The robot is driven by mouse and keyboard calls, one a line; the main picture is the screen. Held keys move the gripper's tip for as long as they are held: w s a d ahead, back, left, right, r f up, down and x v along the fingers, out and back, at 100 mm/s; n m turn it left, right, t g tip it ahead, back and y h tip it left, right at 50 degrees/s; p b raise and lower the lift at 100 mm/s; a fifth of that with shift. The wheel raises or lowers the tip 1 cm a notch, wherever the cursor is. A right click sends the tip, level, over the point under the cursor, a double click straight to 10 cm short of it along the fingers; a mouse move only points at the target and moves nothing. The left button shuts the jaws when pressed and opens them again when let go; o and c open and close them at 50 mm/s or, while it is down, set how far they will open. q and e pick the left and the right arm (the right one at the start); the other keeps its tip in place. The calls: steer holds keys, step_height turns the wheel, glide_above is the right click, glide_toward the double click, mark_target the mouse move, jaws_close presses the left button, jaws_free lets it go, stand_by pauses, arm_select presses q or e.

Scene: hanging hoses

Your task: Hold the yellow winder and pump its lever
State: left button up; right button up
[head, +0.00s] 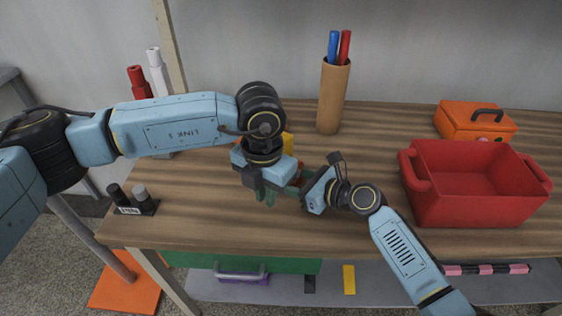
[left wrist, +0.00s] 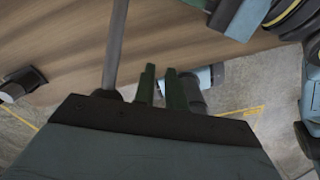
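A small yellow patch, likely the yellow winder (head: 288,143), shows on the table behind my left wrist in the head view. The rest of it, including any lever, is hidden by my arms. My left gripper (head: 265,196) points down in front of it, with a narrow gap between its green fingers. The left wrist view shows the same fingers (left wrist: 163,90) apart with nothing seen between them. My right gripper (head: 298,188) reaches in from the right, close beside the left one. Its fingertips are mostly covered, so its grip is unclear.
A red bin (head: 465,210) stands at the right, with an orange toolbox (head: 475,122) behind it. A cardboard tube (head: 332,100) holds blue and red sticks at the back. A small block with dark and grey knobs (head: 140,208) is near the left front edge.

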arm_select(q)
step_height(320, 180, up, 7)
steer(key=w, duration=0.1)
steer(key=shift+d, duration=0.2)
stand_by(0.6)
stand_by(0.4)
steer(key=shift+s+a+f, duration=0.1)
steer(key=shift+s+f, duration=0.15)
steer(key=shift+f, duration=0.75)
steer(key=shift+s+a+f, duration=0.1)
steer(key=shift+s+f, duration=0.15)
steer(key=shift+f, duration=0.7)
steer(key=shift+f, duration=0.1)
steer(key=shift+s+f, duration=0.2)
steer(key=shift+f, duration=0.95)
